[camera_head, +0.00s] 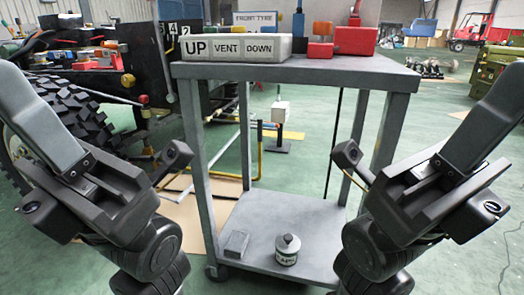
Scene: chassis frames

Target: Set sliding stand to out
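I cannot tell for sure which part is the sliding stand. A small upright stand (280,112) with a pale box on top and a dark foot is seen through the cart's frame, on the floor behind it. Whether it is slid in or out is not clear. My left gripper (100,190) is at the left, in front of the tyre and beside the cart. My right gripper (430,185) is at the right, in front of the cart's right legs. Both are raised and apart from the cart. Their fingertips are not clear, and I see nothing held.
A grey cart (305,72) stands in front of me. Its top carries an UP/VENT/DOWN block (236,48) and a red box (355,41). Its lower shelf holds a small canister (288,250). A vehicle with a large tyre (62,112) is at the left.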

